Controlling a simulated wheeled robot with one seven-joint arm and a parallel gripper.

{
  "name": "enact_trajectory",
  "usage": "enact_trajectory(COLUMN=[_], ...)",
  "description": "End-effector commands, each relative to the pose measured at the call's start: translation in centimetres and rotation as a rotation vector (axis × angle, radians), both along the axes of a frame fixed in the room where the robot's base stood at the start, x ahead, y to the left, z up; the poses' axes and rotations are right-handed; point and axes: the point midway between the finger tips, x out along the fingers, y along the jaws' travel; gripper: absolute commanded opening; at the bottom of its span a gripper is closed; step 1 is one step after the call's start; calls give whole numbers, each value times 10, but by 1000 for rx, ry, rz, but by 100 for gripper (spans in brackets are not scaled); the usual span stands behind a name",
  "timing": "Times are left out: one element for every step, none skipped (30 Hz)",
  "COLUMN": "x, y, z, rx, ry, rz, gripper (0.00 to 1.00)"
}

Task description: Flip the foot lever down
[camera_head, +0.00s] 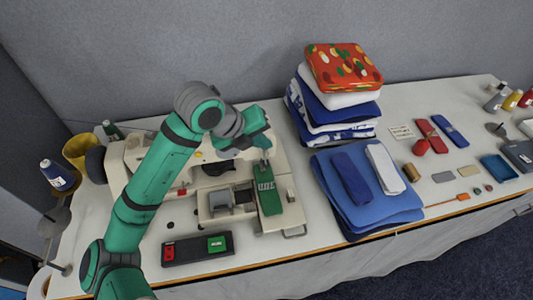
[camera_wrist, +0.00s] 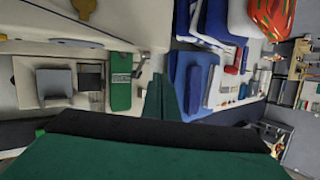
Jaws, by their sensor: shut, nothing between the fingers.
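A cream sewing machine (camera_head: 296,212) stands on the table, partly hidden behind my green arm. Its bed carries a green labelled plate (camera_head: 268,192) and a grey block in a recess. My gripper (camera_head: 266,150) is at the right end of the machine's head, above the far end of the green plate. In the wrist view its green fingers (camera_wrist: 172,82) are together and empty, just right of the green plate (camera_wrist: 120,82). I cannot make out the foot lever in either view; my gripper covers much of that end. I cannot tell whether the fingers touch the machine.
Folded blue cloths (camera_head: 352,212) lie close to the right of the machine, with a tall cloth stack (camera_head: 330,108) behind. A black tray (camera_head: 197,249) with red and green pieces lies in front. Bottles and a yellow cup (camera_head: 80,150) stand left.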

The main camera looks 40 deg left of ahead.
Motion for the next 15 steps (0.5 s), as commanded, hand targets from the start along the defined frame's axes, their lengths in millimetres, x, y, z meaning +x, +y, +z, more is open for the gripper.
enact_trajectory(x=[0,0,0,0,0,0,0,0,1,1,2,3,3,4,5], y=[0,0,0,0,1,1,1,1,2,2,3,3,3,4,4], z=[0,0,0,0,0,0,1,2,5,7,10,13,15,18,21], rx=[-1,-1,-1,-1,0,-1,-1,0,0,0,1,0,0,1,1], ry=[0,0,0,0,0,0,0,0,0,0,-1,-2,-1,-1,-1], rz=[1,1,1,1,1,2,2,1,1,1,2,2,0,1,1], gripper=[0,0,0,0,0,0,0,0,0,0,0,0,0,0,0])
